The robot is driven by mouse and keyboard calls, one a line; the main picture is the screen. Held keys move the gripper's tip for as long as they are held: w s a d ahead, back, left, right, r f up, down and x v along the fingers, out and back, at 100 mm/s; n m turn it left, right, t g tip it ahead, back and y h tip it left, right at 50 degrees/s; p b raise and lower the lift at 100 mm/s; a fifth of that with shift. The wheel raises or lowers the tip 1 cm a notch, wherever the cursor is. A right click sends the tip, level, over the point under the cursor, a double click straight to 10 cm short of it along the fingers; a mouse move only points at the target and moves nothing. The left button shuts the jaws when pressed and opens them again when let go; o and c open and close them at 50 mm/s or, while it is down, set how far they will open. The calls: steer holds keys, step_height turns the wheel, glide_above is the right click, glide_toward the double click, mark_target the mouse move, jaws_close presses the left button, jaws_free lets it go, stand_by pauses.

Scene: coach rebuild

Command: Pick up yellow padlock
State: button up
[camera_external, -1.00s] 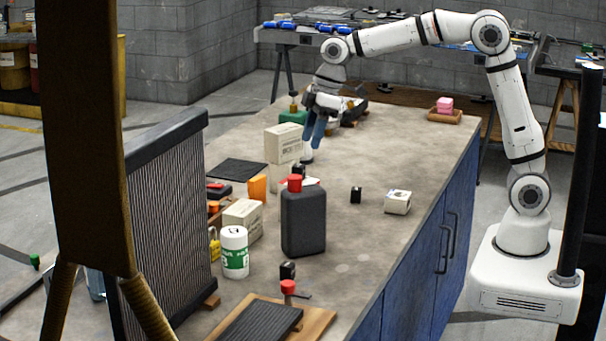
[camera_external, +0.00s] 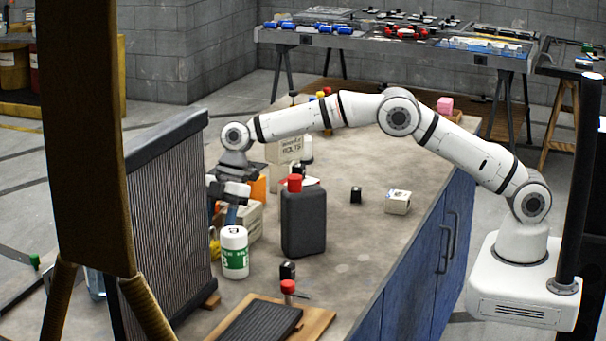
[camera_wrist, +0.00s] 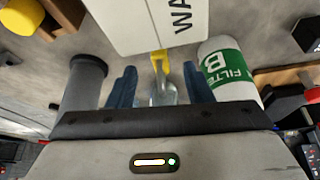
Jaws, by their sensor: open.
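The yellow padlock (camera_wrist: 158,60) shows between my fingertips in the wrist view, beside the white box. A greyish part, perhaps its shackle, lies nearer the palm. In the external view a bit of the yellow padlock (camera_external: 214,244) shows left of the white filter can (camera_external: 234,252); the rest is hidden. My gripper (camera_wrist: 160,88) is open, its blue fingers on either side of the padlock with gaps. In the external view my gripper (camera_external: 222,210) points down just above and behind the can. I cannot tell its exact height over the padlock.
The filter can (camera_wrist: 228,68) stands close to my right finger in the wrist view, a grey cylinder (camera_wrist: 84,82) close to the left one. A white box (camera_wrist: 140,22) lies ahead. A dark bottle (camera_external: 303,222) and a radiator (camera_external: 170,220) flank the spot in the external view.

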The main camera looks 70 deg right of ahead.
mark_target(215, 238)
steer(key=p+x, duration=0.1)
steer(key=x, duration=0.4)
steer(key=shift+a+f+p, duration=0.3)
steer(key=shift+f+p, duration=0.05)
jaws_close()
